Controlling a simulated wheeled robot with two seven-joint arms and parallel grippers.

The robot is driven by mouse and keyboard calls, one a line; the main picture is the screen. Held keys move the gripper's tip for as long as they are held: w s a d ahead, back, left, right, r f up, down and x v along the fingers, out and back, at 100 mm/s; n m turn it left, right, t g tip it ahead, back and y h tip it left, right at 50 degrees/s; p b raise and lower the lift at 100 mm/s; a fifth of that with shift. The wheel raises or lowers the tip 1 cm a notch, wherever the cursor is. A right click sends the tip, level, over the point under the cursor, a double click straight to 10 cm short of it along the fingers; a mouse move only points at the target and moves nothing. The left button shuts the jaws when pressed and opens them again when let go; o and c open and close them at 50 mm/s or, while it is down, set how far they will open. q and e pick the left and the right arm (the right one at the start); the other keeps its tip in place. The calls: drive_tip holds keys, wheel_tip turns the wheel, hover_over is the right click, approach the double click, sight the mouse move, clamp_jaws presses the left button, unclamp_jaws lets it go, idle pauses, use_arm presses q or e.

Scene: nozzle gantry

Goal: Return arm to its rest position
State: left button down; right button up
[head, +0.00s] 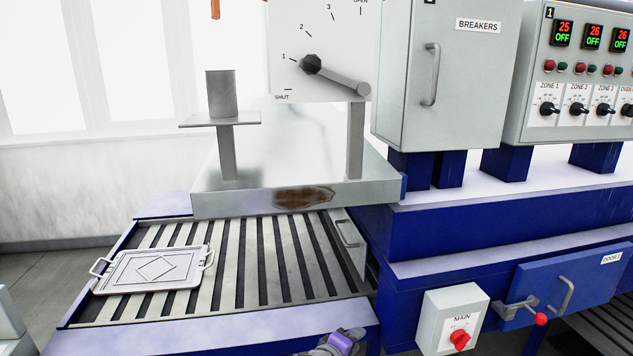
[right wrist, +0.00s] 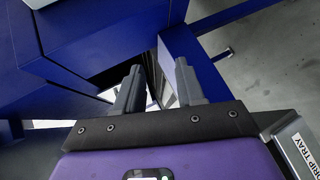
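My right gripper (head: 342,345) shows only in part at the bottom edge of the head view, low in front of the conveyor's near rail. In the right wrist view its two dark fingers (right wrist: 158,72) stand apart with nothing held between them. They point toward blue frame members (right wrist: 185,60). My left gripper is in neither view. In the head view a grey lever (head: 340,77) on the dial plate (head: 290,30) slopes down to the right from a black hub, away from both grippers.
A slatted conveyor (head: 255,265) carries a flat tray with handles (head: 155,270). Blue framing, the MAIN switch box (head: 452,322) and the DOOR 1 panel (head: 585,285) with its handle stand at right. A drip tray (right wrist: 300,143) is close beside the right gripper.

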drive_tip(key=s+d+f+m+g+y, duration=0.1)
drive_tip(key=s+d+f+g+y, duration=0.15)
drive_tip(key=s+f, duration=0.45)
drive_tip(key=s+d+f+m+g+y, duration=0.1)
drive_tip(key=s+d+f+m+g, duration=0.2)
drive_tip(key=f, duration=0.8)
drive_tip(key=s+d+f+g+y, duration=0.1)
drive_tip(key=s+d+f+g, duration=0.2)
drive_tip(key=s+f, duration=0.45)
drive_tip(key=s+a+f+m+g+y, duration=0.3)
drive_tip(key=s+f+y, duration=0.1)
drive_tip(key=s+f, duration=0.5)
drive_tip(key=s+a+r+m+t+y, duration=0.1)
drive_tip(key=s+a+r+m+y, duration=0.2)
drive_tip(key=s, duration=0.4)
drive_tip(key=shift+s+a+r+m+y, duration=0.3)
drive_tip(key=shift+a+m+y, duration=0.25)
drive_tip(key=shift+a+m, duration=0.4)
